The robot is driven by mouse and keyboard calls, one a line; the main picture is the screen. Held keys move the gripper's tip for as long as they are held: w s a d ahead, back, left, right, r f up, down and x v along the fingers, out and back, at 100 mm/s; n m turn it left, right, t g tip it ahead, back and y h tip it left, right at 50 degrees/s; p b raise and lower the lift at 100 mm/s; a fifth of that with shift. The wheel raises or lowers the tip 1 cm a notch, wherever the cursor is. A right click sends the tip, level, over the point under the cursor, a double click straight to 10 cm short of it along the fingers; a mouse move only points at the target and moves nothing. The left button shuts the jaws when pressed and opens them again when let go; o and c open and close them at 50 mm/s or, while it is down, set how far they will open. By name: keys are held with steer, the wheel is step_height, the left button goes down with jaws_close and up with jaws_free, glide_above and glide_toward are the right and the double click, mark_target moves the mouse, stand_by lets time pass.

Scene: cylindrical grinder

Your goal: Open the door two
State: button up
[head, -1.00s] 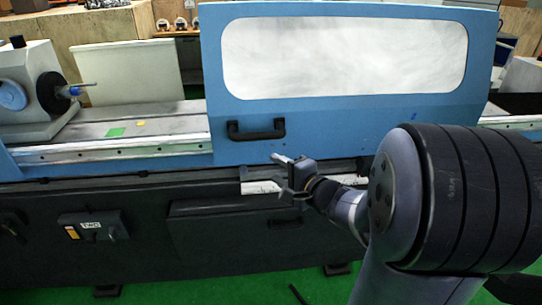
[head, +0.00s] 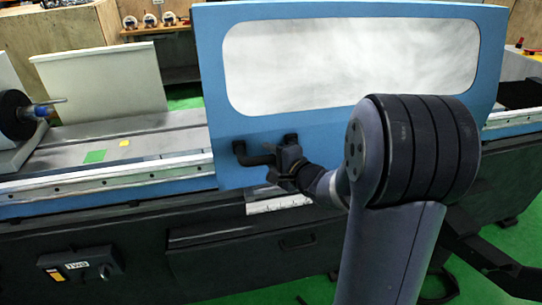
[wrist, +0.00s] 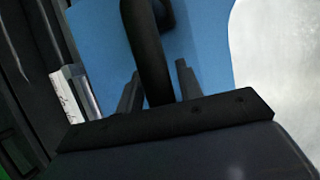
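The blue sliding door (head: 350,135) with a large whitish window stands on the machine's front rail in the head view. Its black bar handle (head: 258,158) is at the door's lower left. My gripper (head: 273,168) is at the right part of the handle. In the wrist view the handle bar (wrist: 147,45) runs down between the two fingers of my gripper (wrist: 158,78), one on each side. The fingers are apart, with a narrow gap showing beside the bar; they do not look clamped on it. The blue door face (wrist: 205,45) is just behind.
A dark switch box labelled TWO (head: 80,265) is on the machine's lower front at left. The open machine bed (head: 130,150) lies left of the door, with a blue-tipped spindle (head: 40,111) at the far left. Green floor shows at right.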

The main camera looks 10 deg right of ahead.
jaws_close()
stand_by(0.3)
